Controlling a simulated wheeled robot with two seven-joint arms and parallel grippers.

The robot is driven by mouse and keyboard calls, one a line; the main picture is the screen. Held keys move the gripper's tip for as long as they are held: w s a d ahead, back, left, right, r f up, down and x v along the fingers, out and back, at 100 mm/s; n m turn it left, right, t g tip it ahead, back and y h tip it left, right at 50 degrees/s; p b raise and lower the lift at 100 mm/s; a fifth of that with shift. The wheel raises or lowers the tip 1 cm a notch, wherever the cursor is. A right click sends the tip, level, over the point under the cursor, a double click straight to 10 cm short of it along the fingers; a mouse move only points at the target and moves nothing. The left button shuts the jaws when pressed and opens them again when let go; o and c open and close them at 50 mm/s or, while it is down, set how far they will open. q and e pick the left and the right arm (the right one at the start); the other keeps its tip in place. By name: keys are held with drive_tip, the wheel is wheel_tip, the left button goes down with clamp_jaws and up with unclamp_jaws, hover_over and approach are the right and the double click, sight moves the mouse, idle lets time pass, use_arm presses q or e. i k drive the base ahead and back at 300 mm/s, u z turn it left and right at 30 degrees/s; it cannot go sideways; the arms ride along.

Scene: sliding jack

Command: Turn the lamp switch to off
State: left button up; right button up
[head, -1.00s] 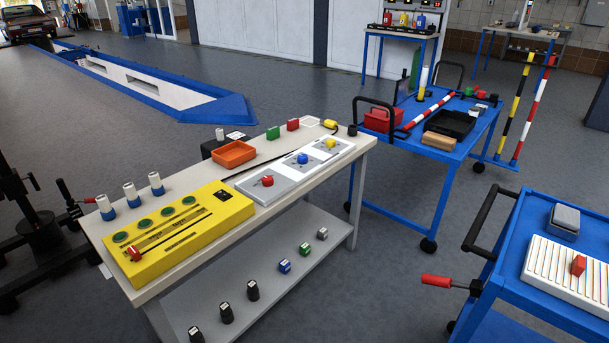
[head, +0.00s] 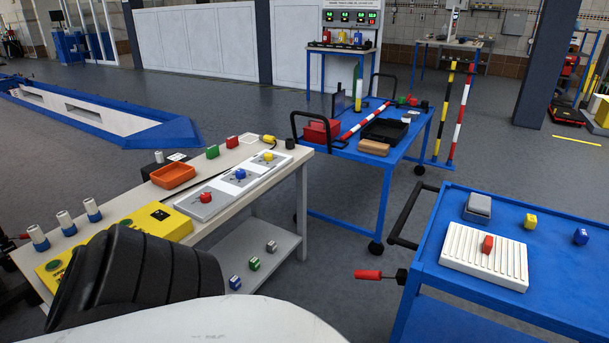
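No lamp switch is labelled clearly enough to read. Three rotary knobs sit on grey-white plates on the workbench: a red knob (head: 206,197), a blue knob (head: 240,174) and a yellow knob (head: 268,156). A yellow panel (head: 175,228) to their left carries a small black piece (head: 160,213) near its far corner. I cannot tell which of these is the lamp switch. Neither gripper shows, and nothing visible is being touched by one.
The workbench (head: 285,163) also holds an orange tray (head: 173,175), white-blue cylinders and small blocks. A blue cart (head: 345,152) stands behind. Another blue cart (head: 440,225) at right has a white ribbed plate (head: 484,256) and a red-handled bar (head: 368,275) sticking out left. Floor between is clear.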

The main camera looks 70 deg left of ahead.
sight(206, 197)
drive_tip(key=z, duration=0.3)
drive_tip(key=k, duration=1.2)
drive_tip(key=u, duration=1.6)
